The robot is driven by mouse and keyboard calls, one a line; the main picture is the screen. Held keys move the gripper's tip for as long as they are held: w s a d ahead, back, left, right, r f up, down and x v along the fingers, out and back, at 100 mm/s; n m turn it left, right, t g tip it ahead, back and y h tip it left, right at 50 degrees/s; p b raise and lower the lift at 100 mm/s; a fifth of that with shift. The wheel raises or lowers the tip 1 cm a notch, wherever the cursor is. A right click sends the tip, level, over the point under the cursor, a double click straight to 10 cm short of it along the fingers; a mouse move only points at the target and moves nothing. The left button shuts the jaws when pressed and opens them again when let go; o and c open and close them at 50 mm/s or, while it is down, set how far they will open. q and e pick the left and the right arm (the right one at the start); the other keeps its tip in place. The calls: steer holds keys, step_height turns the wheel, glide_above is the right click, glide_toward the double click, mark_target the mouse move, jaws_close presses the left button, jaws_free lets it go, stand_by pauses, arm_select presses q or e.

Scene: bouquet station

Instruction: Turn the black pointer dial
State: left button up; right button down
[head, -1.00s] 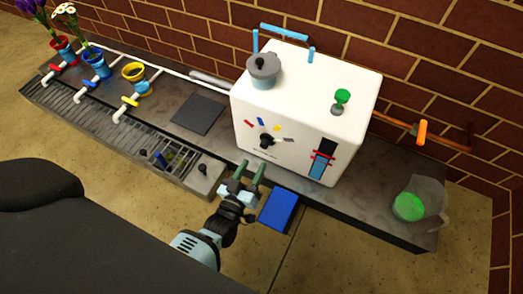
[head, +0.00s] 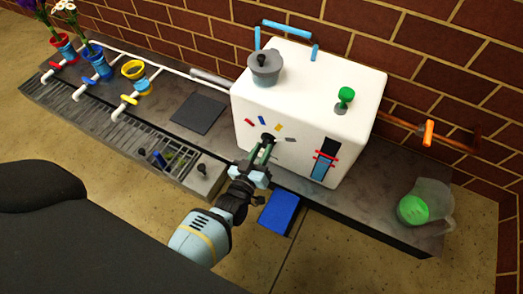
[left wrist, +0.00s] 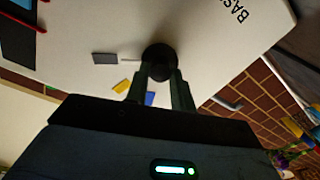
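The black pointer dial (head: 267,138) is on the front face of the white box (head: 345,95), with red, blue, yellow and grey marks around it. The left wrist view shows the dial's round knob (left wrist: 160,58) and a thin line from it towards the grey mark (left wrist: 105,58). My left gripper (head: 266,151) is at the dial, its two green fingers close together. In the left wrist view the fingertips (left wrist: 161,75) lie on either side of the knob and appear closed on it. The fingers partly hide the dial in the head view. My right gripper is not in view.
A grey pot (head: 265,68) and a green knob (head: 346,95) are on top of the box. A jug with green contents (head: 413,210) stands at the right. A blue pad (head: 279,212) lies below the box. Flower pots and taps line the left counter.

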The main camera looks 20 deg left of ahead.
arm_select(q)
steer(key=c, duration=0.4)
steer(key=shift+c, duration=0.2)
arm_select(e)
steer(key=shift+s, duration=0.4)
arm_select(q)
steer(key=shift+n, duration=0.9)
steer(key=n, duration=0.3)
steer(key=shift+n, duration=1.4)
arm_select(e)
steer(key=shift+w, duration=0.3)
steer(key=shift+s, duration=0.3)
